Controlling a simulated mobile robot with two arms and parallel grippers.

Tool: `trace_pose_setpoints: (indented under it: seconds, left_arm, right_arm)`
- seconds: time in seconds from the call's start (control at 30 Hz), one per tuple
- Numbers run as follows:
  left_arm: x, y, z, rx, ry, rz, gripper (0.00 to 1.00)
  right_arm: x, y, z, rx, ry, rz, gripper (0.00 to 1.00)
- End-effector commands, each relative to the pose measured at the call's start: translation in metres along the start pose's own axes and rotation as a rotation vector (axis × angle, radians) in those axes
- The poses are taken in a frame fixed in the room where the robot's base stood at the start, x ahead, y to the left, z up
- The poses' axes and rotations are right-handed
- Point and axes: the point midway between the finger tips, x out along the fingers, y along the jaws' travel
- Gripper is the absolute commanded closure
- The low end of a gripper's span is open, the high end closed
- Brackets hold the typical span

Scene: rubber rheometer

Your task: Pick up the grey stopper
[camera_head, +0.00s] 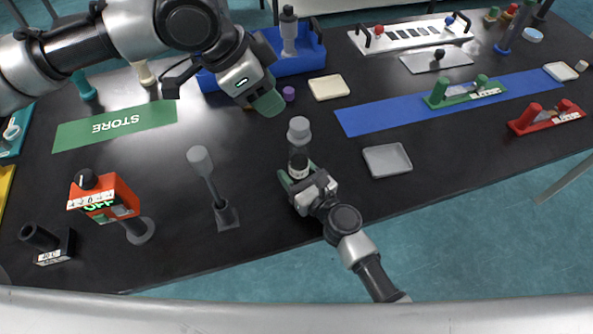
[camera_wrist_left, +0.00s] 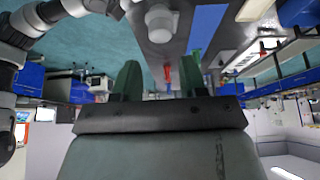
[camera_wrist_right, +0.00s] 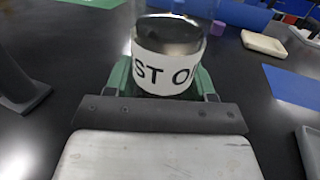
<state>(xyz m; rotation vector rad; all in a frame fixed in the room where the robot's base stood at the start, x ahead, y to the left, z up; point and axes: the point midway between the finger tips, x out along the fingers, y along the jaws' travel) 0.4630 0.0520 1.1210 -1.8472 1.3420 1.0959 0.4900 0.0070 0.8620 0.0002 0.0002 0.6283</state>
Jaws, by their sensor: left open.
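A grey stopper (camera_head: 299,129) sits on top of a clear bottle (camera_head: 298,158) that stands upright near the middle of the table. My right gripper (camera_head: 297,182) is closed around the lower part of the bottle. In the right wrist view, the bottle's white label (camera_wrist_right: 170,72) shows between the green fingers, and the stopper is out of frame. My left gripper (camera_head: 266,102) is open and empty, up and to the left of the stopper. In the left wrist view, a pale grey round top (camera_wrist_left: 160,22), probably the stopper, lies beyond the fingers.
A blue bin (camera_head: 285,72) holding another grey-topped bottle (camera_head: 289,28) is behind my left gripper. A grey-knobbed stand (camera_head: 202,165) is left of the bottle. A grey tray (camera_head: 387,160) is to its right. An orange device (camera_head: 105,198) stands front left.

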Motion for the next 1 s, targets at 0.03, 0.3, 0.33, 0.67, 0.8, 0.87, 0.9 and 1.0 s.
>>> trace_pose_setpoints:
  seconds: [0.03,0.3,0.33,0.67,0.8,0.87,0.9,1.0]
  left_arm:
    - [0.0,0.0,0.0,0.0,0.0,0.0,0.57]
    - [0.0,0.0,0.0,-0.004,-0.001,0.0,0.45]
    - [0.0,0.0,-0.001,-0.011,-0.003,0.0,0.41]
    - [0.005,0.0,-0.017,-0.427,-0.127,-0.05,0.33]
    - [0.006,0.0,-0.027,-0.709,-0.196,-0.116,0.33]
    - [0.006,0.001,-0.031,-0.829,-0.222,-0.152,0.33]
    - [0.006,0.002,-0.034,-0.909,-0.237,-0.178,0.33]
    - [0.006,0.004,-0.041,-1.106,-0.267,-0.254,0.33]
  right_arm:
    - [0.0,0.0,0.0,0.0,0.0,0.0,0.53]
    - [0.0,0.0,0.0,0.0,0.0,0.0,0.82]
    - [0.0,0.0,0.0,0.0,0.0,0.0,0.82]
    - [0.0,0.0,0.0,0.0,0.0,0.0,0.82]
    - [0.0,0.0,0.0,0.0,0.0,0.0,0.82]
    - [0.0,0.0,0.0,0.0,0.0,0.0,0.82]
    - [0.0,0.0,0.0,0.0,0.0,0.0,0.82]
    - [0.0,0.0,0.0,0.0,0.0,0.0,0.82]
